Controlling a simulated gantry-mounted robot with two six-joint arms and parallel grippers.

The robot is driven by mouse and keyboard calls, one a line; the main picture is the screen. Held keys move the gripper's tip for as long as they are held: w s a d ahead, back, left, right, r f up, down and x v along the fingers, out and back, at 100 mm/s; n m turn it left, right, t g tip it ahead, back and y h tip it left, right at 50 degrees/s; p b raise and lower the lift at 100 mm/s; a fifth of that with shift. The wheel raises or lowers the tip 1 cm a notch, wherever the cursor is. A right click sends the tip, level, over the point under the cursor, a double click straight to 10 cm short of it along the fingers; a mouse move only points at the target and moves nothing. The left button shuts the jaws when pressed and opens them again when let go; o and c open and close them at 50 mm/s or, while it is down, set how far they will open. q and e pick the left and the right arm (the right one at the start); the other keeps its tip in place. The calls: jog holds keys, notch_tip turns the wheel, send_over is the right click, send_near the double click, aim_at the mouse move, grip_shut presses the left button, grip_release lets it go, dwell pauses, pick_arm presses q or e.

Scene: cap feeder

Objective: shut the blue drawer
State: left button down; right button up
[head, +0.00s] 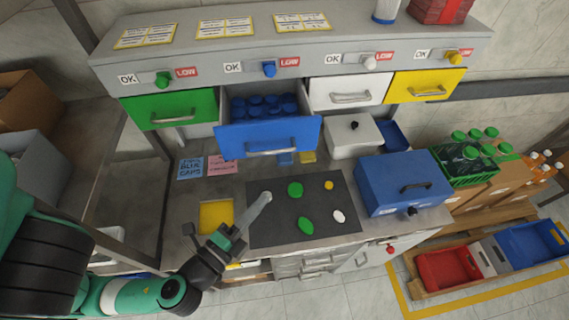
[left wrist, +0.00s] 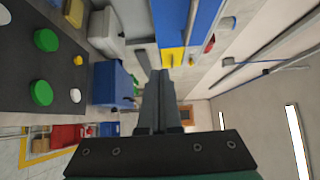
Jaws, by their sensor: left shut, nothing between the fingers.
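The blue drawer (head: 268,136) is pulled out of the grey cabinet in the head view, with several blue caps (head: 262,105) showing inside. Its front has a silver handle (head: 271,150). My left gripper (head: 266,197) is shut and empty, in front of and below the drawer, over the dark mat in the picture and apart from the drawer. In the left wrist view its closed fingers (left wrist: 160,76) point toward the blue drawer front (left wrist: 170,22), which is at the top and partly cut off. My right gripper is not in view.
The green drawer (head: 172,109), white drawer (head: 348,93) and yellow drawer (head: 424,85) beside it look shut. A dark mat (head: 265,228) with green, yellow and white caps lies on the bench. A blue box (head: 402,184) and a white box (head: 351,137) stand to the right.

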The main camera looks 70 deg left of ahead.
pick_arm(q)
jog(key=s+a+p+x, duration=0.1)
jog(key=a+p+x, duration=0.1)
jog(key=p+x, duration=0.5)
jog(key=x, duration=0.5)
jog(key=shift+a, duration=0.4)
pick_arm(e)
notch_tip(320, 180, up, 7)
pick_arm(q)
jog(key=shift+w, duration=0.1)
